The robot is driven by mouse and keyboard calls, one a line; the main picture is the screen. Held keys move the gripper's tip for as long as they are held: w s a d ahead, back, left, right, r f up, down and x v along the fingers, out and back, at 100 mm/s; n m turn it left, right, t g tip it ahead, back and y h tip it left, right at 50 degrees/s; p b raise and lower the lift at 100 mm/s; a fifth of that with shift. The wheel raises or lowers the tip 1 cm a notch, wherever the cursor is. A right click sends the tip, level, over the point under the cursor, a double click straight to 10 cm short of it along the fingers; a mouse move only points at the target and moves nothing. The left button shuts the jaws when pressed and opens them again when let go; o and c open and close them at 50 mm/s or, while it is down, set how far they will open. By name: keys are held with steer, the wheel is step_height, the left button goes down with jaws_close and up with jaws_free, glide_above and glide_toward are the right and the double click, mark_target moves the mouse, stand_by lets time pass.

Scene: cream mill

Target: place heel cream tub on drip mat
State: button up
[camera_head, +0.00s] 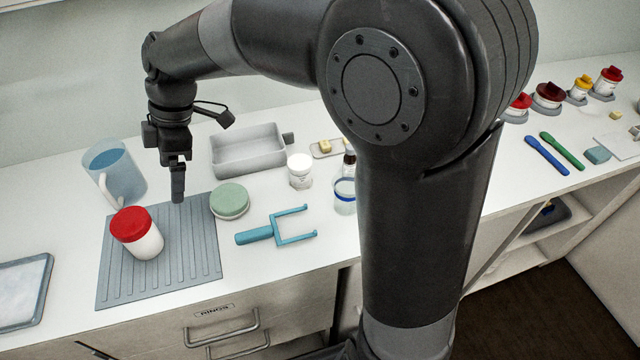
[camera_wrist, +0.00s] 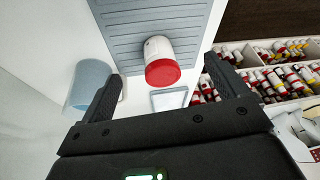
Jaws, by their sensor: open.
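A white tub with a red lid (camera_head: 138,233) stands on the grey ribbed drip mat (camera_head: 190,262), on its left half. No label on it is readable, so I take it as the heel cream tub by its look only. My gripper (camera_head: 178,190) is above the back right part of the mat, pointing down, apart from the tub. In the wrist view my gripper (camera_wrist: 164,72) has its two fingers wide apart with nothing held. The red-lidded tub (camera_wrist: 161,62) shows beyond the fingertips, with the mat (camera_wrist: 125,22) around it.
A blue-grey jug (camera_head: 115,172) stands behind the mat. A green-lidded round tub (camera_head: 230,201) sits at the mat's right edge. A teal forked tool (camera_head: 275,232), a grey tray (camera_head: 248,150) and a white jar (camera_head: 300,170) are further right. A framed panel (camera_head: 22,290) lies front left.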

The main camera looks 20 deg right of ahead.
steer(key=s+d+r+m+t+h, duration=0.1)
steer(key=s+d+m+t, duration=0.1)
steer(key=s+d+m, duration=0.3)
steer(key=s+d+r+m+t+h, duration=0.1)
steer(key=s+d+m+t, duration=0.1)
steer(key=s+d+m, duration=0.3)
steer(key=s+d+m+t+h, duration=0.1)
steer(key=s+d+m+t, duration=0.2)
steer(key=d+m, duration=0.7)
steer(key=s+d, duration=0.2)
steer(key=d, duration=0.4)
steer(key=shift+s+d+r+h, duration=0.25)
steer(key=shift+s+r+h, duration=0.05)
steer(key=shift+s+r, duration=0.1)
